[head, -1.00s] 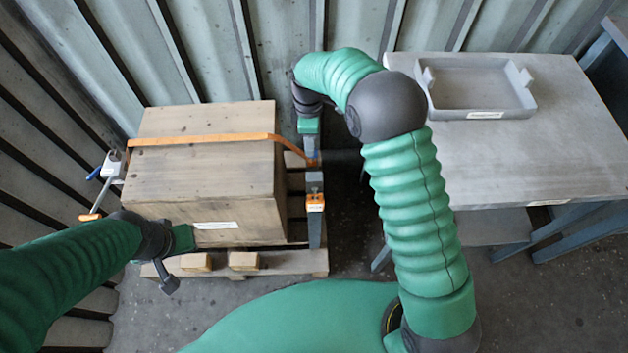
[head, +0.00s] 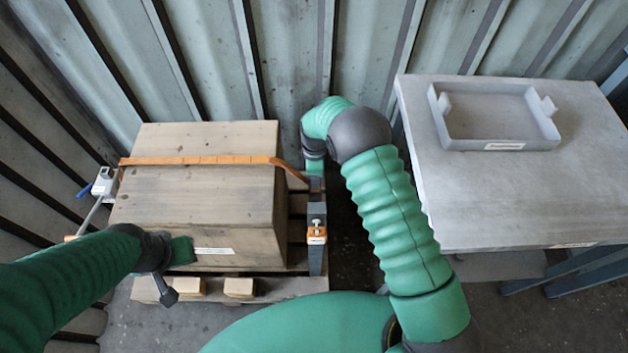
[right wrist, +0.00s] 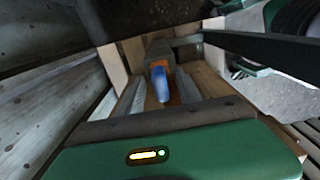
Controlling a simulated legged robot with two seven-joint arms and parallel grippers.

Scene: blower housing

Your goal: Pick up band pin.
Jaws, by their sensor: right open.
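In the right wrist view a blue piece (right wrist: 159,86), which looks like the band pin's grip, stands at an orange fitting (right wrist: 174,97) on a grey post. My right gripper (right wrist: 157,84) is open, one grey finger on each side of the blue piece; contact cannot be told. In the head view my right gripper (head: 314,178) is over the orange band's right end and hides the pin. My left gripper (head: 182,251) is at the lower left front of the wooden crate (head: 190,205); its fingers are not clear.
The orange band (head: 210,160) runs over the crate, which stands on a pallet (head: 275,287). A grey post (head: 316,255) with an orange clamp (head: 316,238) stands right of it. A lever fitting (head: 104,182) is at left. A table (head: 500,205) with a grey tray (head: 490,132) stands right.

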